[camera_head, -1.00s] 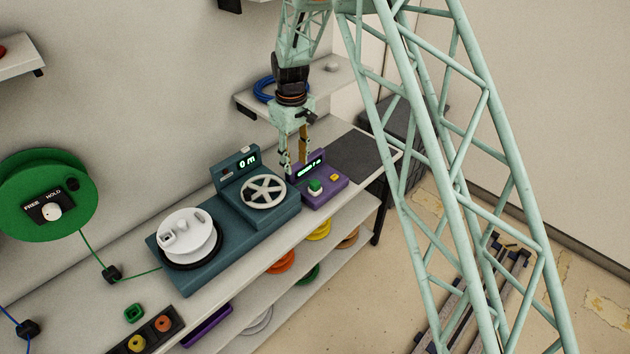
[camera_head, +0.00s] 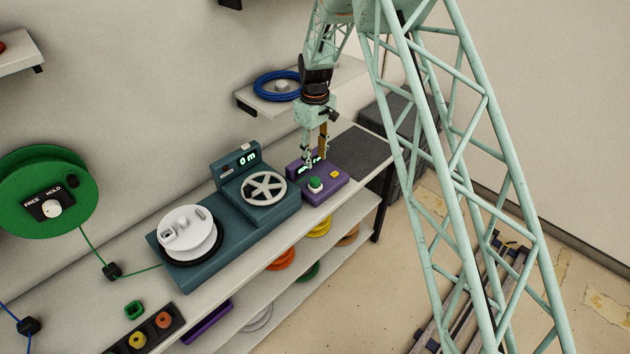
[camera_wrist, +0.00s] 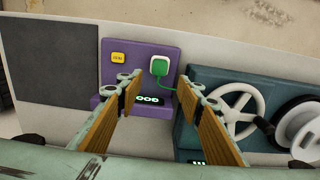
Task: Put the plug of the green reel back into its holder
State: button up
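The green reel (camera_head: 32,178) hangs on the wall at the left, with a FREE/HOLD knob on its face. Its green cord runs down through a black guide (camera_head: 112,270) to the teal machine (camera_head: 240,212). A small green square piece (camera_head: 134,310), apparently the holder, is empty on the bench. My gripper (camera_head: 315,158) is open and empty above the tester's display, its fingers (camera_wrist: 160,90) apart.
A white spool (camera_head: 188,232) and a spoked wheel (camera_head: 265,188) top the teal machine. A dark tray of coloured pieces (camera_head: 150,333) lies at the bench's near left. A shelf with a blue coil (camera_head: 278,85) is behind my gripper. A dark mat (camera_head: 360,147) covers the bench's right end.

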aim_at(315, 180)
jog(key=shift+f+b, duration=2.95)
jog(key=shift+f, duration=2.65)
jog(key=c, duration=0.7)
jog(key=shift+c, duration=0.4)
jog(key=shift+r, duration=0.15)
notch_tip(315, 180, up, 18)
jog(key=p, duration=0.5)
jog(key=shift+r, duration=0.15)
